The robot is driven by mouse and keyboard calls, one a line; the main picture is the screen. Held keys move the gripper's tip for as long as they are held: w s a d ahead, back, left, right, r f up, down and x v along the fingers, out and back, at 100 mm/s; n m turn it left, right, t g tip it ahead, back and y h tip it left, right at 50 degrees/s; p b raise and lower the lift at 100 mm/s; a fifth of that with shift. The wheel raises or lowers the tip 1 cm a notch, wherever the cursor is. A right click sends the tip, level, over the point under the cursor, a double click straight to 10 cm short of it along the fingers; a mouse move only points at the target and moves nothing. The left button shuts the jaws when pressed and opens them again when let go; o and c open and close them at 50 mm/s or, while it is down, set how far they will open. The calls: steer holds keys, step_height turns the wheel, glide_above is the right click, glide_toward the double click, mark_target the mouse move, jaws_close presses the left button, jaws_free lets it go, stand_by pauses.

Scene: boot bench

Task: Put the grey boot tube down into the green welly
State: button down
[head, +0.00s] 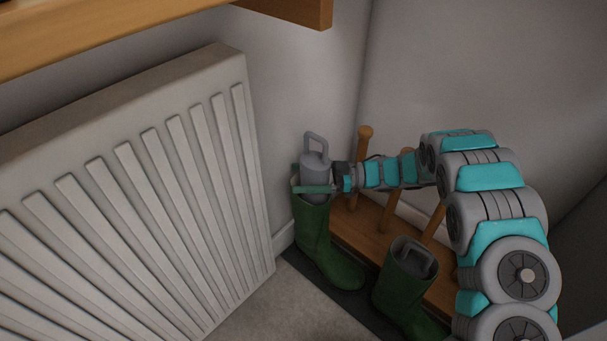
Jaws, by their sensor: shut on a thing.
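A green welly (314,237) stands upright on the left, close to the radiator. The grey boot tube (314,165), with a loop handle on top, is upright over its mouth. The tube's lower end is at the welly's opening, and I cannot tell how far inside it is. My gripper (311,180) reaches in from the right and is shut on the tube, with a finger on its near side and one on its far side. The near finger hides part of the tube and the welly's rim.
A wooden rack (365,226) with upright pegs is behind. A white radiator (130,210) fills the left, and a wooden shelf (170,27) overhangs above. Dark mat (330,292) lies below.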

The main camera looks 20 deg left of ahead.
mark_target(303, 160)
steer(key=shift+f+b, duration=0.35)
steer(key=shift+f, duration=0.9)
jaws_free()
steer(key=shift+r+p, duration=1.9)
steer(key=shift+r, duration=2.55)
